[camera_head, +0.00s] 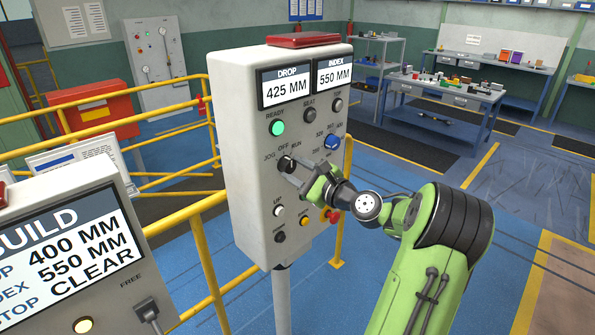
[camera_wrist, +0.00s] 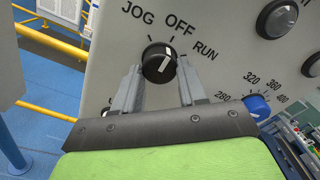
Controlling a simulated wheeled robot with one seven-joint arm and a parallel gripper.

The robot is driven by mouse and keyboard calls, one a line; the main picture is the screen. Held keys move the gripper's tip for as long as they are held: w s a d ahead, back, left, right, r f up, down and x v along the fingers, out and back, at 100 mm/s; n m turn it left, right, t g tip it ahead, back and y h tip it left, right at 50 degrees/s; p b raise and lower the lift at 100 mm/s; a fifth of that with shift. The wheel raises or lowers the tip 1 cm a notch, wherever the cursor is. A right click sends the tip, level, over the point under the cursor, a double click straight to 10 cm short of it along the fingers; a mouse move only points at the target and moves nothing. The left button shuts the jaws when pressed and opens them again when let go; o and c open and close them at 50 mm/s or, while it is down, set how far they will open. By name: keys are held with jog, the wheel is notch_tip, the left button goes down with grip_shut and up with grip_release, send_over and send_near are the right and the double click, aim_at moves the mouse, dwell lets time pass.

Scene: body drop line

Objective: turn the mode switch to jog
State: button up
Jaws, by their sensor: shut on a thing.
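The mode switch (camera_head: 286,163) is a black round knob on the front of the grey control box, labelled JOG, OFF and RUN. In the wrist view the knob (camera_wrist: 157,61) has a white pointer mark that points up and a little right, towards OFF. My gripper (camera_head: 297,174) reaches in from the right and is shut on the mode switch. In the wrist view its two grey fingers (camera_wrist: 157,85) stand on either side of the knob, whose lower edge is partly hidden.
A green READY lamp (camera_head: 277,128), a blue dial (camera_head: 331,142), a white UP button (camera_head: 278,211) and a red button (camera_head: 331,215) sit close by on the box (camera_head: 239,150). Yellow railings (camera_head: 205,240) stand left. A BUILD panel (camera_head: 75,250) is at lower left.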

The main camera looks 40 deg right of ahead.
jog(key=shift+f+n, duration=0.1)
jog(key=shift+n, duration=0.3)
jog(key=n+b, duration=0.3)
jog(key=n, duration=0.1)
jog(key=shift+n, duration=0.4)
jog(key=shift+n+b, duration=1.5)
jog(key=shift+n, duration=0.7)
jog(key=o, duration=1.1)
jog(key=shift+c, duration=0.2)
jog(key=s+b, duration=0.1)
jog(key=s, duration=1.4)
jog(key=shift+s+d+b, duration=0.25)
jog(key=shift+s+b, duration=0.1)
jog(key=shift+s, duration=0.05)
